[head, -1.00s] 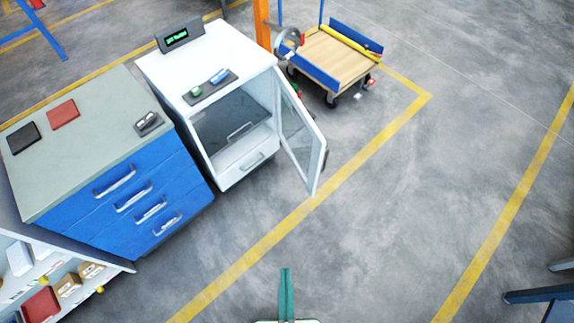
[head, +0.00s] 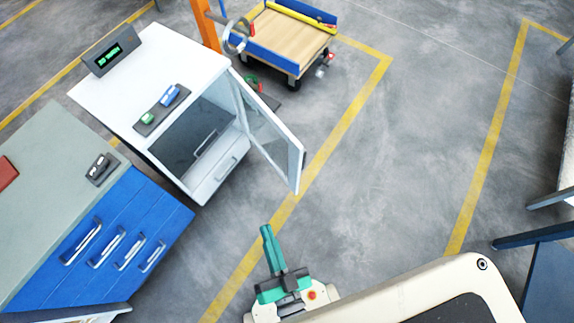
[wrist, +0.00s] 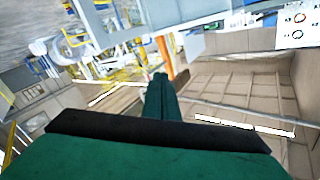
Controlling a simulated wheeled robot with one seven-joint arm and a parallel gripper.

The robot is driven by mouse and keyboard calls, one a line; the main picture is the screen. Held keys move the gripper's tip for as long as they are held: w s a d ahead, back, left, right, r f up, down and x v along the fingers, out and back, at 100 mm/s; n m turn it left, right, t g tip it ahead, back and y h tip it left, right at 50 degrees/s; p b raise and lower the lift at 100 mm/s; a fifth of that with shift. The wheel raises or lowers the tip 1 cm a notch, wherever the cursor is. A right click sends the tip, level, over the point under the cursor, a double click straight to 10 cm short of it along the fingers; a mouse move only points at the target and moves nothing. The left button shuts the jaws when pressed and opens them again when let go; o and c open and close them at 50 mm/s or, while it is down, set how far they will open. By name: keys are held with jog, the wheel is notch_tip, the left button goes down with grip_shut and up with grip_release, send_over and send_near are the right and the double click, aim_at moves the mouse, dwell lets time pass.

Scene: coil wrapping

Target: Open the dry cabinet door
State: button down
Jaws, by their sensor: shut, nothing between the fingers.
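The white dry cabinet (head: 203,58) stands at the upper left in the head view, with a dark display on its top. Its glass-paned door (head: 269,132) is swung wide open to the right, and the dark interior and a drawer front with a handle show. My gripper (head: 266,232) is below the door in the head view, apart from it, with its green fingers together and nothing between them. In the wrist view the gripper fingers (wrist: 159,85) point away, also together and empty.
A blue drawer cabinet (head: 110,240) with a grey top stands left of the dry cabinet. A wooden-topped cart (head: 288,38) and an orange post (head: 205,25) are behind it. Open grey floor with yellow lines (head: 345,110) lies to the right. A blue structure (head: 548,270) is at the right edge.

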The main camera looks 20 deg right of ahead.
aim_at(297, 166)
jog(key=w+d+f+m+h, duration=0.45)
jog(key=w+m+h, duration=0.3)
jog(key=m, duration=0.65)
jog(key=w+d+f+m+h, duration=0.3)
jog(key=w+f+m+h, duration=0.4)
jog(key=m, duration=0.8)
jog(key=w+a+f+m+g+h, duration=0.35)
jog(key=a+f+m+g, duration=0.45)
jog(key=m+g, duration=0.6)
jog(key=w+d, duration=0.1)
jog(key=d, duration=0.3)
jog(key=w+d+m+t, duration=0.1)
jog(key=w+d, duration=0.1)
jog(key=d, duration=0.3)
jog(key=w+d+f+m, duration=0.1)
jog(key=w+d, duration=0.1)
jog(key=d, duration=0.3)
jog(key=shift+w+f+t+y, duration=0.1)
jog(key=shift+w+t+y, duration=0.05)
jog(key=shift+t+y, duration=0.2)
jog(key=shift+d+t, duration=0.1)
jog(key=shift+t, duration=0.15)
